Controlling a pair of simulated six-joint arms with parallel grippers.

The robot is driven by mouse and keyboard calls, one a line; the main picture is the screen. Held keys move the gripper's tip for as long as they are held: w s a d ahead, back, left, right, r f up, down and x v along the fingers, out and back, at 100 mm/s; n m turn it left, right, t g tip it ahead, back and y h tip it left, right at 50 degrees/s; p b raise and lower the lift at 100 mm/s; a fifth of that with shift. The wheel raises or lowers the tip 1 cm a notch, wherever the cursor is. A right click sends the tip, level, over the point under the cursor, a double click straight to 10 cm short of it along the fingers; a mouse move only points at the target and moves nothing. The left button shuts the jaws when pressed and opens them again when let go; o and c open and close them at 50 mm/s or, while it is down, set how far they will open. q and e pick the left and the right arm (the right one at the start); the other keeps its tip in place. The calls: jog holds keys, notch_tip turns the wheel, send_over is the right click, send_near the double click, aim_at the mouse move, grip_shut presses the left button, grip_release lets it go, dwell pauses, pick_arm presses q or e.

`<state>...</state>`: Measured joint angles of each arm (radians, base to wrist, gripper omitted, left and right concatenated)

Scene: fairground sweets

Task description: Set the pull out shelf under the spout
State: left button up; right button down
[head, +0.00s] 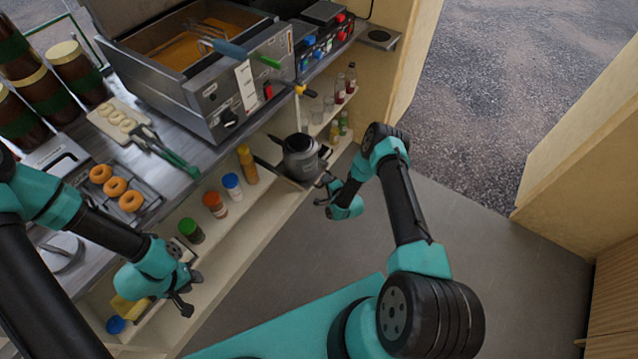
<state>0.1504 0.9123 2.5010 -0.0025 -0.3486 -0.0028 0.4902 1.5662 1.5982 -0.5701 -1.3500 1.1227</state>
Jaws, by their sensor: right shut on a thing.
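The fryer's spout (304,90), with a yellow end, sticks out from the front right of the steel fryer (225,85). Below it, a dark metal pot (301,158) stands on a dark pull-out shelf (291,182) that juts from the lower shelving. My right gripper (323,189) is at the shelf's front edge, to the right of and below the pot, shut on what looks like the shelf's edge or handle. The exact contact is too small to see. My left gripper (187,293) is apart from these, low at the left by the shelving, with its fingers spread and nothing visible between them.
Several capped bottles (232,186) stand on the lower shelf left of the pot. Glasses and small bottles (339,125) stand to its right. Doughnuts (115,187) and tongs (165,150) lie on the counter. The floor (470,260) at right is clear.

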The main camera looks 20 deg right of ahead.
jog(key=c, duration=1.2)
grip_release()
jog(key=v, duration=1.7)
jog(key=shift+s+d+r, duration=0.1)
jog(key=shift+s+d, duration=0.05)
jog(key=shift+s, duration=0.05)
jog(key=shift+w, duration=0.1)
